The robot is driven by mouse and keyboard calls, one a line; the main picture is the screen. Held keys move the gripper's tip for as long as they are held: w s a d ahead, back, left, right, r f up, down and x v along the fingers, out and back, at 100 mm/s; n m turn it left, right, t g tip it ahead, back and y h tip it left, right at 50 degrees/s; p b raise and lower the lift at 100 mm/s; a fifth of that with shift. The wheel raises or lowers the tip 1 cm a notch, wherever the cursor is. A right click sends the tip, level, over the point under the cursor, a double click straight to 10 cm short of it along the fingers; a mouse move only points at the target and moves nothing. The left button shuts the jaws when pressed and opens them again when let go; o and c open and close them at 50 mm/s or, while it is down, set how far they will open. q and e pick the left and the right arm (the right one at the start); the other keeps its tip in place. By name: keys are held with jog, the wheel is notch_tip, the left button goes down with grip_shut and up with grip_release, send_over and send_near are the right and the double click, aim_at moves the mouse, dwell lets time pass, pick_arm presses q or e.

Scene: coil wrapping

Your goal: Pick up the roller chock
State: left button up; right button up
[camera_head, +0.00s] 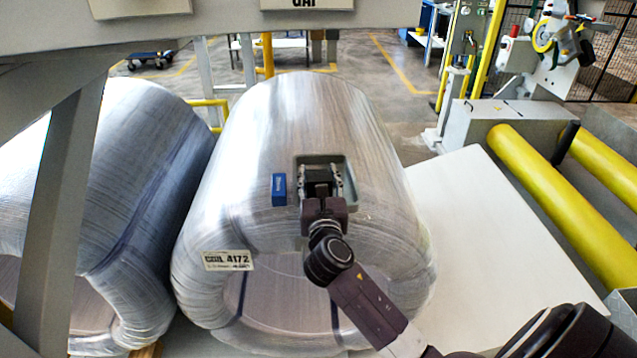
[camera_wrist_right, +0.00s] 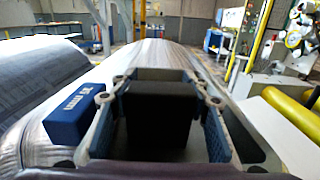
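A black block, which I take to be the roller chock (camera_head: 318,181), sits in a shallow grey tray (camera_head: 352,196) on top of the middle wrapped coil (camera_head: 270,130). My right gripper (camera_head: 322,172) reaches over the tray from the near side. In the right wrist view the block (camera_wrist_right: 158,115) stands between the two fingers. The fingers are spread on either side of it, with a visible gap on the right. The block's lower part is hidden. My left gripper is not in view.
A blue box (camera_head: 279,189) lies on the coil just left of the tray. A second wrapped coil (camera_head: 120,180) stands at the left. A pale flat surface (camera_head: 490,240) and yellow rollers (camera_head: 560,180) are at the right. A grey frame beam (camera_head: 230,30) crosses the top.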

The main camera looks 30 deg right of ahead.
jog(key=shift+r, duration=0.1)
jog(key=c, duration=0.8)
jog(key=shift+c, duration=0.2)
jog(key=shift+r, duration=0.1)
